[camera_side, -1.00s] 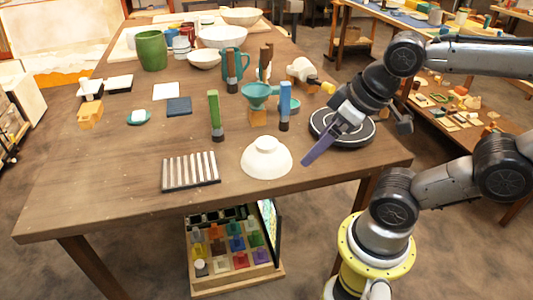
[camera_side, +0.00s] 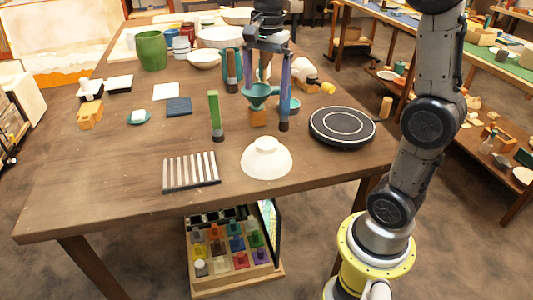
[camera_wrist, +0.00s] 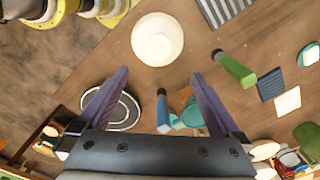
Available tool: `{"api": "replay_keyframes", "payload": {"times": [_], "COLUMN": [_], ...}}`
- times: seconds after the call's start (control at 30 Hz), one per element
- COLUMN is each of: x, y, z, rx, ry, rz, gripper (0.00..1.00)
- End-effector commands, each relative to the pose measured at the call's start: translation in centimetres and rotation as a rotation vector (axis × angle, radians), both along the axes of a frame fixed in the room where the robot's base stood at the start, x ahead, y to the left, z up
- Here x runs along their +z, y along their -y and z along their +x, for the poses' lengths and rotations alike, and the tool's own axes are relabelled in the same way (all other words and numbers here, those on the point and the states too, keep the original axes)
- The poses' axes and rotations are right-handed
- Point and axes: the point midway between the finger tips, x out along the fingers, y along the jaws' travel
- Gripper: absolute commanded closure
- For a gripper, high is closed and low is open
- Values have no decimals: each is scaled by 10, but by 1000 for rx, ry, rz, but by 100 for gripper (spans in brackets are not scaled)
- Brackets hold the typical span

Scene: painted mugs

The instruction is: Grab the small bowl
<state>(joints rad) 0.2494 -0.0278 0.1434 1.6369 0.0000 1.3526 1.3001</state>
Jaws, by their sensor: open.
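A white bowl (camera_side: 266,160) lies upside down near the front edge of the table. It also shows in the wrist view (camera_wrist: 157,39), at the top centre, ahead of my fingertips. A small white bowl (camera_side: 204,59) stands upright further back, beside a larger white bowl (camera_side: 222,37); the frames do not settle which bowl is the one named. My gripper (camera_side: 266,90) is open and empty, its two purple fingers pointing down over the middle of the table, above the teal funnel (camera_side: 258,92) area. In the wrist view the gripper (camera_wrist: 160,73) has its fingers spread wide.
A green-topped stick (camera_side: 214,115) stands left of the overturned bowl, with a striped rack (camera_side: 191,172) in front. A black round disc (camera_side: 342,126) lies to the right. A blue-topped stick (camera_wrist: 163,112) stands between the fingers in the wrist view. Bare table surrounds the overturned bowl.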

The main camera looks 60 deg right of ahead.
Motion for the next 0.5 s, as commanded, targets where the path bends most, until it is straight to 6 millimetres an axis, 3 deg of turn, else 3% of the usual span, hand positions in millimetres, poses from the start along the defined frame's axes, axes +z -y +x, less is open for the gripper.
{"api": "replay_keyframes", "payload": {"times": [0.27,0.5], "x": [-33,-79], "y": [10,9], "z": [2,1], "rx": [-23,-22], "ry": [-41,-40], "rz": [11,11], "gripper": [0,0]}}
